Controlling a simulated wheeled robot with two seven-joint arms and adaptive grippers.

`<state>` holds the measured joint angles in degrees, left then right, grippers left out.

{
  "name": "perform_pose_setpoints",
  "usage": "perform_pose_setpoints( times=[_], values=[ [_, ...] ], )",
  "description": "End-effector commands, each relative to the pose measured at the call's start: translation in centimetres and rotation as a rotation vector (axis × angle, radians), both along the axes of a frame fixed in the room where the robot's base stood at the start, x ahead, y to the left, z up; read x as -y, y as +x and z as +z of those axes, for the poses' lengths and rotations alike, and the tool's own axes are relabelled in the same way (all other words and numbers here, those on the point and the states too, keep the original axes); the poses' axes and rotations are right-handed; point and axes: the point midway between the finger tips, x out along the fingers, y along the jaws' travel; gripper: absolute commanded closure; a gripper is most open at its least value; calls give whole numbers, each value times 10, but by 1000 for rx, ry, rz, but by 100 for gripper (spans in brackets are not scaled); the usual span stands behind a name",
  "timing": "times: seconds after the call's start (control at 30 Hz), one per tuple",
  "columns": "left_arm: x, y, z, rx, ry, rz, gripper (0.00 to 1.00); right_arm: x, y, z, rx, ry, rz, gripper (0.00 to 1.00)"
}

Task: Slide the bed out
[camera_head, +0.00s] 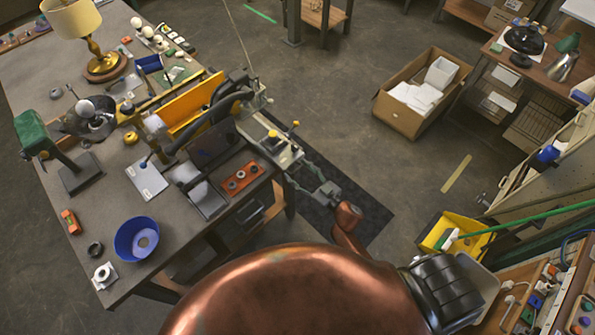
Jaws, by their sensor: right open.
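A bench machine with a long yellow panel (188,104) and dark metal parts stands along the right edge of the workbench (52,88). A light grey metal plate (282,157), which looks like its bed, sits at the machine's right end beside small yellow knobs. My right gripper (300,178) is open, just below and right of this plate, at the bench edge. Its fingertips are small and dark here, and I cannot tell whether they touch the plate. My copper-coloured arm fills the bottom and hides the floor there. My left gripper is not in view.
A brass lamp (95,47), a green-topped stand (40,140), a blue bowl (128,249) and a red-brown tray (240,177) are on the bench. A cardboard box (396,115) and a yellow bin (436,229) stand right. Open floor lies between.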

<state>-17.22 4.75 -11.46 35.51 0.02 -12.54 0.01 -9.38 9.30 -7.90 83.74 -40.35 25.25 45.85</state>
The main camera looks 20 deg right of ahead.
Motion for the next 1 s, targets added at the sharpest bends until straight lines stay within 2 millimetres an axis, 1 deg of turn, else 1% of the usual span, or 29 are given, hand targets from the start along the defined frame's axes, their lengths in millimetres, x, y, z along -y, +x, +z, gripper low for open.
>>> perform_pose_setpoints(
  times=[0.17,0.4,0.5,0.6,0.77,1.0],
  values=[
    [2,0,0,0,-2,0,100,10,-25,-1,-3,-1,0,41],
    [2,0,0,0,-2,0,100,29,-72,-2,-5,-2,1,41],
    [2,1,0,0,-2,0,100,36,-88,-2,-4,-1,0,41],
    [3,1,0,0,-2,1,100,40,-100,-1,-3,-1,2,41],
    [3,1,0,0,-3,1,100,44,-109,-1,-2,0,1,41],
    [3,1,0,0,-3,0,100,45,-110,-1,-2,0,1,41]
  ],
)
